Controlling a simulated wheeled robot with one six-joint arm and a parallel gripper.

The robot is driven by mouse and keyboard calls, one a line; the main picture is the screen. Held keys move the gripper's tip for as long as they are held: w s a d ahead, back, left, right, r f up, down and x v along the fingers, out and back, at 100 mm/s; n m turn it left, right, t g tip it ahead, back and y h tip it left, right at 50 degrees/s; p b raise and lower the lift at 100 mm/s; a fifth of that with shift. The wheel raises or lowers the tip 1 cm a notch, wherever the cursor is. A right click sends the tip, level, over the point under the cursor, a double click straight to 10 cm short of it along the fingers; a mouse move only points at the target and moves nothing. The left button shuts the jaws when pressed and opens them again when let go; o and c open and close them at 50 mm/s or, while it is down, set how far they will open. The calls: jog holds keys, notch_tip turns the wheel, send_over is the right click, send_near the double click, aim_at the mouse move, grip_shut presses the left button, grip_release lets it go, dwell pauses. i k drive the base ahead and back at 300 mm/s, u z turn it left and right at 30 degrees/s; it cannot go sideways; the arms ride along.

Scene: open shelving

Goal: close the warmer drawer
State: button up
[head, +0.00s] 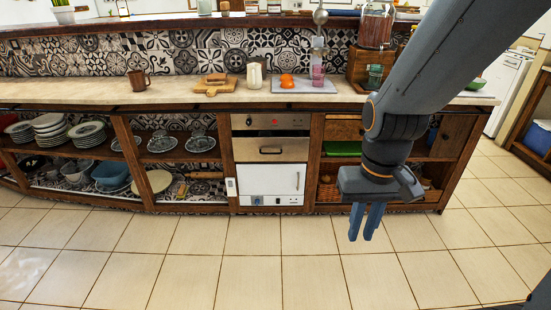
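The warmer drawer (270,150) is a steel front with a dark-centred handle, set in the wooden counter below a steel control panel (270,122) with a red mark. How far its front stands out from the panel is hard to tell from here. My gripper (361,236) hangs pointing down in front of the shelving, to the right of and lower in the picture than the drawer, apart from it. Its two blue-grey fingers look close together and hold nothing visible; the gap between them is unclear.
A white appliance (270,184) sits below the drawer. Open shelves with plates (88,132) and bowls (112,174) are on the left. A green tray (343,148) and a basket (328,190) are on the right. The tiled floor (220,255) in front is clear.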

aim_at(287, 146)
jog(key=z, duration=0.15)
jog(key=i, duration=1.45)
jog(key=u, duration=0.1)
